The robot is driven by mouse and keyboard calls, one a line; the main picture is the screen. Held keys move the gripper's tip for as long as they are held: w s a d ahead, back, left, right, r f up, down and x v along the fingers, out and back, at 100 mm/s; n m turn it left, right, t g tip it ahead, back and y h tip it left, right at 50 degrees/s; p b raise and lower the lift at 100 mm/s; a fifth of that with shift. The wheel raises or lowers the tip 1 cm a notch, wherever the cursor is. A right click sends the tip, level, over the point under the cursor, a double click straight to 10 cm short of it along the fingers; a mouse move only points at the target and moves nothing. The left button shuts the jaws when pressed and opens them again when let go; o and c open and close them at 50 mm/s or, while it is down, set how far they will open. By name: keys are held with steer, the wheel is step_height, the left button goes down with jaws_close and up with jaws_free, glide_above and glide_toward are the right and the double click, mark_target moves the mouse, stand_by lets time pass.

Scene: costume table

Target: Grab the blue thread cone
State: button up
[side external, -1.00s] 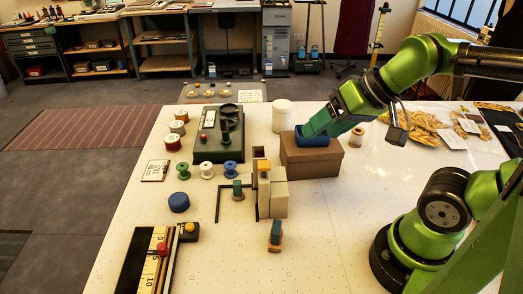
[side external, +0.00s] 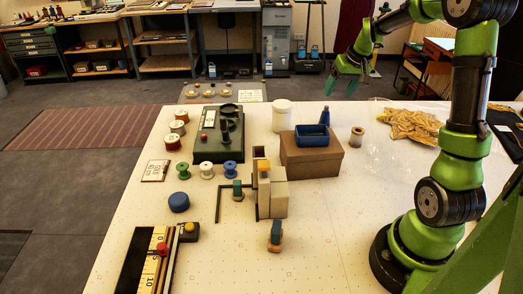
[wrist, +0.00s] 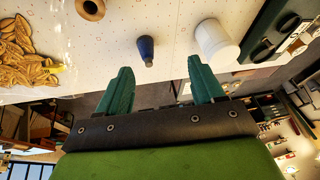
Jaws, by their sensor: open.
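The blue thread cone (side external: 325,117) stands upright on the white table behind the brown box, its lower part hidden by the box and the blue tray. My gripper (side external: 347,77) is raised and empty near the table's far edge, apart from the cone. In the wrist view my two green fingers (wrist: 160,80) are spread wide with nothing between them.
A blue tray (side external: 312,135) sits on the brown box (side external: 311,160). A white canister (side external: 282,115) stands left of the cone, and a tan spool (side external: 357,137) to its right. Gold trim (side external: 412,125) lies farther right.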

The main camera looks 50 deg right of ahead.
steer(key=n, duration=0.2)
glide_toward(327, 107)
step_height(327, 107, up, 3)
steer(key=s+a, duration=0.1)
steer(key=s, duration=0.1)
steer(key=shift+n+h, duration=0.3)
steer(key=x, duration=0.7)
steer(key=w+x, duration=0.1)
steer(key=x, duration=0.8)
steer(key=shift+d+f, duration=0.1)
steer(key=c, duration=1.1)
